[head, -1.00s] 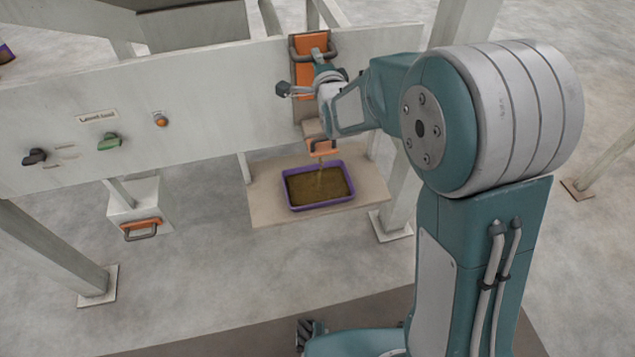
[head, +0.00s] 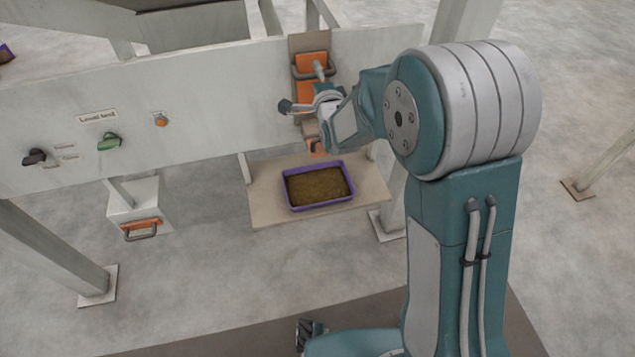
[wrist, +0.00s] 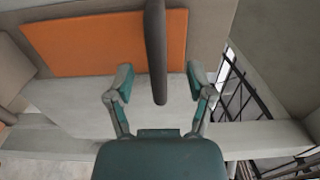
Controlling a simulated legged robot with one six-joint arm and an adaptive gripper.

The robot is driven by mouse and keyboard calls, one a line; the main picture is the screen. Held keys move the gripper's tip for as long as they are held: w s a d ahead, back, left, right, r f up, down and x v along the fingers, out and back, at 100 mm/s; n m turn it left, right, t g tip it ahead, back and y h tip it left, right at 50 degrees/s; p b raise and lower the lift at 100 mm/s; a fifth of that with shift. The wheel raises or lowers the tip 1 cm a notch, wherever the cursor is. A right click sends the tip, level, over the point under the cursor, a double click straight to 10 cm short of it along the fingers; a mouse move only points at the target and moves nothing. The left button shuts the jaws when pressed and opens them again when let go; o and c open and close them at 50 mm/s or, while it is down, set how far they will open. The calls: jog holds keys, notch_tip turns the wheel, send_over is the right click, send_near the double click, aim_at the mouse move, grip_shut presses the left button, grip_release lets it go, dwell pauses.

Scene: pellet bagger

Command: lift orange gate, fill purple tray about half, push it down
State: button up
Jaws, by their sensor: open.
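The orange gate (head: 311,60) with its dark handle (head: 299,72) is on the pale panel, partly hidden behind my arm. In the wrist view the orange gate (wrist: 105,42) fills the upper left. Its dark handle bar (wrist: 156,45) runs between the fingers of my gripper (wrist: 158,82). The fingers are open, one on each side of the bar, with visible gaps. The purple tray (head: 322,206) sits on a pale shelf below and holds a layer of brown pellets (head: 318,187). No falling stream shows above it. The exact pellet depth is hard to judge.
An orange spout piece (head: 315,147) is just above the tray. Left on the panel are a dark knob (head: 34,157), a green knob (head: 108,142) and an orange button (head: 160,119). A pale box with an orange front (head: 141,225) stands lower left. The shelf (head: 265,212) has bare space around the tray.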

jog(key=v, duration=0.7)
dwell(0.5)
dwell(0.7)
jog(key=s+d+r+n+g+h, duration=0.25)
jog(key=s+d+n+g, duration=0.2)
jog(key=s+d, duration=0.35)
jog(key=s+d+r+n+g+h, duration=0.2)
jog(key=s+d+r+n+g, duration=0.25)
jog(key=s, duration=0.55)
jog(key=s+d+f+n+g, duration=0.1)
jog(key=s+n, duration=0.4)
jog(key=s, duration=0.7)
jog(key=shift+s+d+f+n+g, duration=0.35)
jog(key=shift+d+g, duration=0.55)
jog(key=shift+d, duration=0.35)
jog(key=shift+h, duration=0.25)
